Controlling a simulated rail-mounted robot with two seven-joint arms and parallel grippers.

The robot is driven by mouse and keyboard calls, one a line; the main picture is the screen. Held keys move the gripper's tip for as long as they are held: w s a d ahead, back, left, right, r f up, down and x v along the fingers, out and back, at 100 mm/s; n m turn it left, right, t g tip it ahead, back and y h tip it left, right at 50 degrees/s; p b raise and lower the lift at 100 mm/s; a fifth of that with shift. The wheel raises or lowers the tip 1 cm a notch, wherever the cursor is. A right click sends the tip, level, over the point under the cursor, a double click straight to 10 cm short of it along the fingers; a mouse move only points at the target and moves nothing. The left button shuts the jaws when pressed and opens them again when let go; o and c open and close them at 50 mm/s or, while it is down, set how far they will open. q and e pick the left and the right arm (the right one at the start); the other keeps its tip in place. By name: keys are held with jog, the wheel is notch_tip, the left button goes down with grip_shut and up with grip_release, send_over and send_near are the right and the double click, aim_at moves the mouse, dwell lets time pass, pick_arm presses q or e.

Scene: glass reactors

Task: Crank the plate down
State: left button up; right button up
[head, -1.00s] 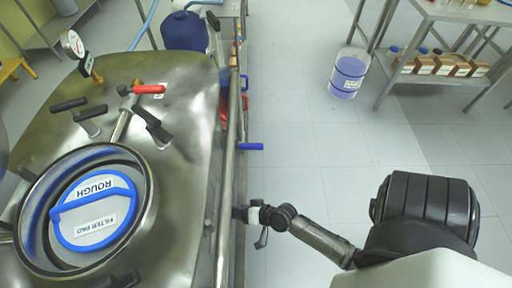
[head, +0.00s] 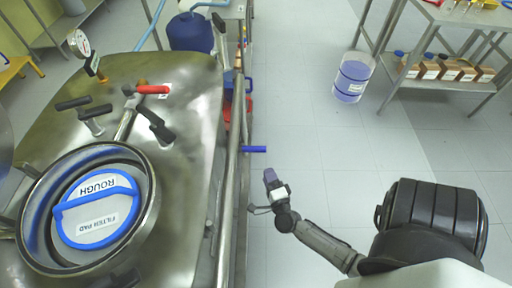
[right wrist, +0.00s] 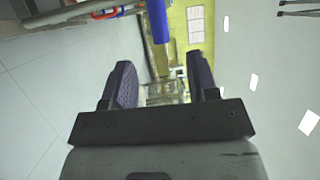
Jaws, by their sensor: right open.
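A blue handle (head: 254,149), which looks like the crank grip, sticks out to the right from the side of the steel vessel (head: 185,200). A round filter-pad plate (head: 97,207) with a blue rim and handle lies in the vessel's round opening. My right gripper (head: 270,176) is open and empty, just below and right of the blue handle and apart from it. In the right wrist view the two padded fingers (right wrist: 163,82) stand wide apart, and the blue handle (right wrist: 157,22) shows beyond them. My left gripper is not in view.
A steel rail (head: 232,170) runs along the vessel's right side. Valves with a red lever (head: 152,89) and black levers sit on its top. A clear container of bluish liquid (head: 352,77) stands on the floor near a shelf (head: 440,86).

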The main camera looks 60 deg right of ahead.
aim_at(257, 150)
jog(key=b+x, duration=0.2)
jog(key=x, duration=0.9)
jog(key=shift+w, duration=0.15)
jog(key=shift+x, duration=0.8)
jog(key=shift+d, duration=0.1)
